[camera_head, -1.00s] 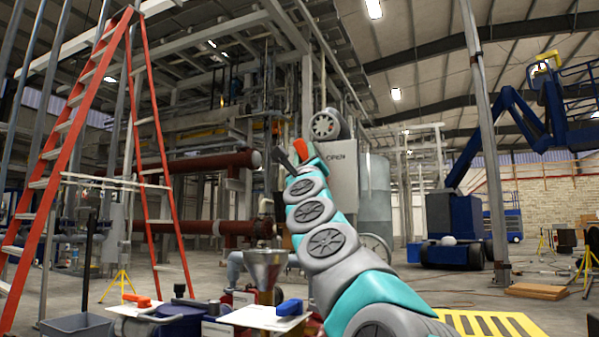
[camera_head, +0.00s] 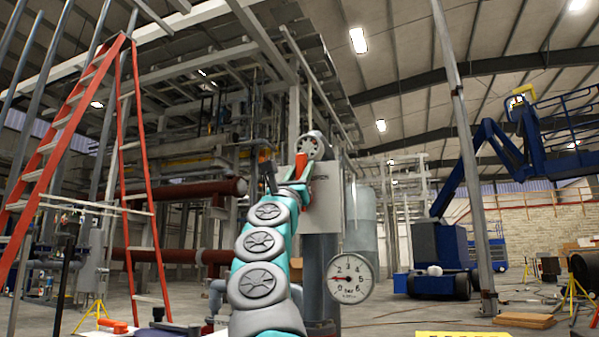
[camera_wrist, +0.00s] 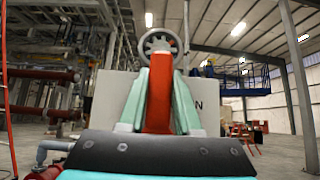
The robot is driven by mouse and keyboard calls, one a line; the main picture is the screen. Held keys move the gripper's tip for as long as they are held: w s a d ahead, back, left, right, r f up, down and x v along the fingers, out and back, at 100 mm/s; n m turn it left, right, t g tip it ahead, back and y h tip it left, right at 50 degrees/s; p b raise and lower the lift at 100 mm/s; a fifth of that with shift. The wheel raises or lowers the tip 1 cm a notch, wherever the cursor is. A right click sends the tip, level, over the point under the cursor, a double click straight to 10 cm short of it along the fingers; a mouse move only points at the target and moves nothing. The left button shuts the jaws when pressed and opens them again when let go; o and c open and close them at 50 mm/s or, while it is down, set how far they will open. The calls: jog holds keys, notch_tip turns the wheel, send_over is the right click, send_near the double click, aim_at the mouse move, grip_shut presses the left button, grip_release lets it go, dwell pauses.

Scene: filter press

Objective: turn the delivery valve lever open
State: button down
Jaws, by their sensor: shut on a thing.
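The delivery valve lever (camera_head: 301,170) is red and hangs just below a grey round valve hub (camera_head: 314,147) in the head view. In the wrist view the lever (camera_wrist: 158,95) stands between my two teal fingers, with the hub (camera_wrist: 157,42) beyond its far end. My gripper (camera_wrist: 157,100) is shut on the lever, with a finger on each side. A pale placard (camera_head: 328,190) stands behind it. My gripper hides most of its lettering, and only an N shows in the wrist view.
A pressure gauge (camera_head: 351,278) stands right of my arm, its red needle pointing left. A red ladder (camera_head: 62,125) is at the left. An orange handle (camera_head: 115,327) shows at the lower left. A steel post (camera_head: 465,160) and blue lift (camera_head: 440,250) stand right.

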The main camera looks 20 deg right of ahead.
aim_at(300, 175)
jog(key=shift+r, duration=0.1)
dwell(0.4)
jog(key=c, duration=0.6)
grip_release()
jog(key=b+v, duration=0.6)
jog(key=shift+w+d, duration=0.15)
jog(key=shift+b+v, duration=0.85)
jog(key=shift+v, duration=0.3)
jog(key=shift+r, duration=0.1)
